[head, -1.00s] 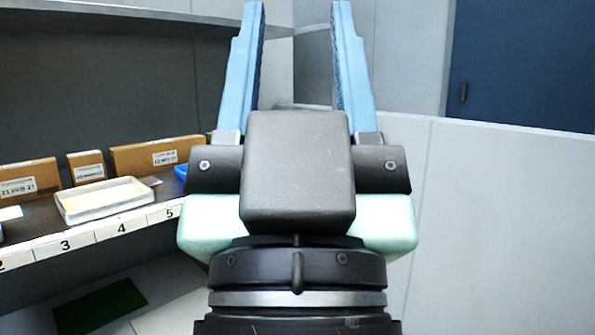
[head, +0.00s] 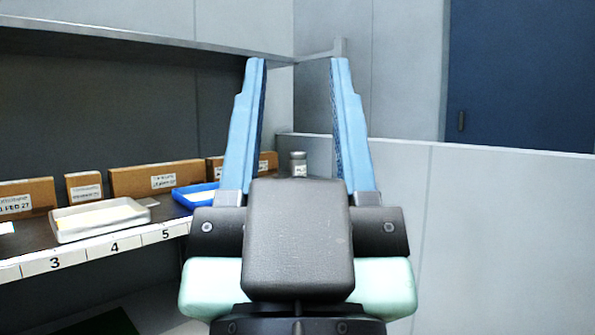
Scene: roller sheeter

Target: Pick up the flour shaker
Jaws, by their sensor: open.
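My gripper (head: 298,125) is in the middle of the head view, pointing away from me, its two blue fingers wide apart and nothing between them. A small grey container with a lighter lid (head: 298,164), which looks like the flour shaker, stands upright at the far right end of the shelf. It shows in the gap between the fingers, beyond the gripper. Its lower part is hidden behind my gripper's dark body.
The numbered shelf (head: 85,256) runs along the left. It carries a white tray (head: 60,231), a blue tray (head: 184,197) and several cardboard boxes (head: 143,178) along the back. A pale low wall (head: 490,235) stands on the right, with a blue door (head: 520,75) behind it.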

